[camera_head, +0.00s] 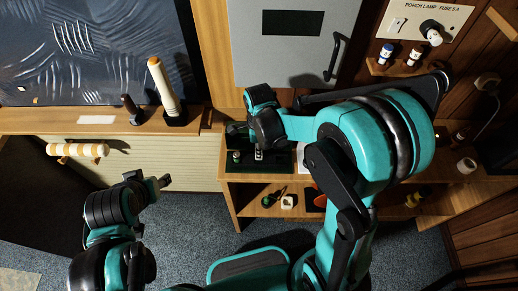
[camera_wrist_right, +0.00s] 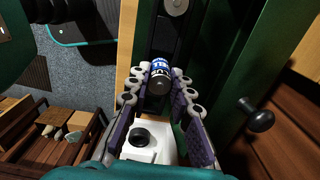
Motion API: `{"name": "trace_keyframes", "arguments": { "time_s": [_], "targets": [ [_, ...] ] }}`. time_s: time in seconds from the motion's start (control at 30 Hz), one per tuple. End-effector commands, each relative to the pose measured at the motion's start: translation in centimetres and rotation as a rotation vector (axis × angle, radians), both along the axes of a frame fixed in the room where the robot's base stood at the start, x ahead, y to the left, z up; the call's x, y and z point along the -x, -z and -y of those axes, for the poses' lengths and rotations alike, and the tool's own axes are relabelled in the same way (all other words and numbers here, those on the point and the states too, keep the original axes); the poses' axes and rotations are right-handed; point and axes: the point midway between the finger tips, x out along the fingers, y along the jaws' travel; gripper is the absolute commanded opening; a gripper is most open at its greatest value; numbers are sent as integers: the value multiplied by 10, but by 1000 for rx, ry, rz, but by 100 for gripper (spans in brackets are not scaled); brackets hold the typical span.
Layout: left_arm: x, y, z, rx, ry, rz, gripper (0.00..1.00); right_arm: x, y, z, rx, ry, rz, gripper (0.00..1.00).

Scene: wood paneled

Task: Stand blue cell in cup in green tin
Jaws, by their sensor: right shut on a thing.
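The blue cell (camera_wrist_right: 158,75), with white lettering and a dark end, sits between the fingertips of my right gripper (camera_wrist_right: 157,82) in the right wrist view. That gripper is shut on it. In the head view, the right hand is over the dark green tin (camera_head: 277,167) on the shelf unit, and its fingers are mostly hidden. The cup cannot be made out clearly.
A grey cabinet (camera_head: 290,50) with a black handle is behind the tin. Two small bottle-like cells (camera_head: 400,55) stand on a wall ledge below a fuse panel. A white piece (camera_head: 287,202) and a green-handled tool (camera_head: 269,200) lie on the lower shelf.

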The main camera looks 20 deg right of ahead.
Motion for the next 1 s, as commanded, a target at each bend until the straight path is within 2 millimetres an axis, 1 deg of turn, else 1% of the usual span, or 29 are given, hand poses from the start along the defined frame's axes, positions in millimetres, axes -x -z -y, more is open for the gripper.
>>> {"name": "trace_keyframes", "arguments": {
  "time_s": [0.43,1.0],
  "targets": [
    [0,3,0,0,0,0,45,0,2,0,0,0,0,0],
    [0,16,0,0,0,0,45,0,16,0,0,0,0,0]
  ]
}}
